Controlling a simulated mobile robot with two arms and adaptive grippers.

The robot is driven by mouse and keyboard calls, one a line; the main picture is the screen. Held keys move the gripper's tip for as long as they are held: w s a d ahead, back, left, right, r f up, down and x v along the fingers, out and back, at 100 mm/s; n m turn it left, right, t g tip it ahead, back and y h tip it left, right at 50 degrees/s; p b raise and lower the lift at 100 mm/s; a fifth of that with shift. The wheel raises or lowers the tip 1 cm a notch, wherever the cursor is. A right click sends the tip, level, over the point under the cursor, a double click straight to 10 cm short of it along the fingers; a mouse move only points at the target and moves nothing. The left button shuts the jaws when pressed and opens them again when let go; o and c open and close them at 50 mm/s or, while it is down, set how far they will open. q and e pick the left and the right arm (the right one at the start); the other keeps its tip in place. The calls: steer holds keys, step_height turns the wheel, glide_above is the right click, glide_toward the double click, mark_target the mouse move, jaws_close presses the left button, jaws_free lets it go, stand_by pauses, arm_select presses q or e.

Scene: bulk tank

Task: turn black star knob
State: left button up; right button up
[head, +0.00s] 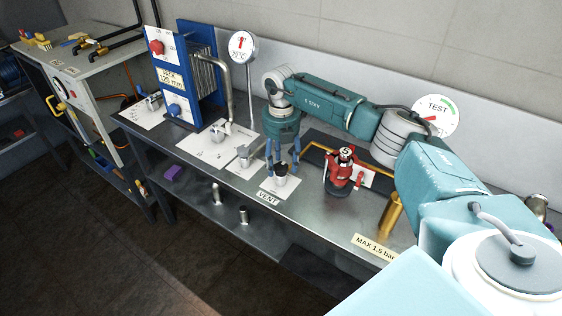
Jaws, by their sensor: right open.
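A small dark knob (281,169) tops a short metal fitting on a white plate marked VENT (268,198), near the bench's front edge. Its star shape is too small to make out. My right gripper (283,158) points down over it, with its blue fingers open. The fingertips are close above and around the knob; I cannot tell whether they touch it. My left gripper is out of view.
A red valve (344,170) stands right of the knob, and a brass cylinder (391,214) farther right. A metal fitting (244,156) is close on the left. A blue plate pack (184,80) and a dial gauge (242,46) stand behind left.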

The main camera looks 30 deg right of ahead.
mark_target(281, 165)
step_height(281, 165, up, 12)
stand_by(0.5)
stand_by(0.3)
